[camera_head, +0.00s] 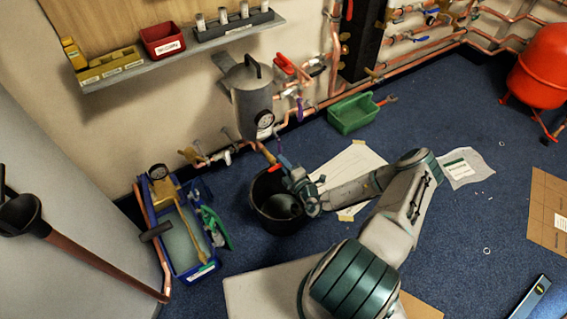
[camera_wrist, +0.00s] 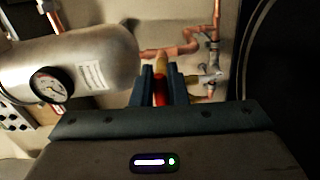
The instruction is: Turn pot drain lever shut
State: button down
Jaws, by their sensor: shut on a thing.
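The grey pot (camera_head: 251,95) with a round gauge hangs on the wall at the centre of the head view. In the wrist view the pot (camera_wrist: 75,62) lies across the left side. The drain lever shows as a red piece (camera_head: 274,169) below the pot, by the drain pipe. In the wrist view the red lever (camera_wrist: 159,92) is between my two dark fingers. My gripper (camera_head: 288,172) is shut on the lever; it also shows in the wrist view (camera_wrist: 160,88). The lever's exact angle to its pipe is hard to tell.
A black bucket (camera_head: 268,222) stands on the floor below my gripper. A blue tool tray (camera_head: 180,262) is to its left. A green bin (camera_head: 350,116) and copper pipes (camera_head: 334,40) are along the wall.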

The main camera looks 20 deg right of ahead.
jog(key=shift+s+f, duration=0.1)
jog(key=shift+f, duration=0.1)
jog(key=c, duration=1.5)
grip_release()
jog(key=shift+o, duration=0.2)
jog(key=shift+r, duration=0.1)
jog(key=p+v, duration=0.2)
jog(key=v, duration=1.1)
jog(key=shift+s, duration=0.35)
jog(key=shift+d, duration=0.15)
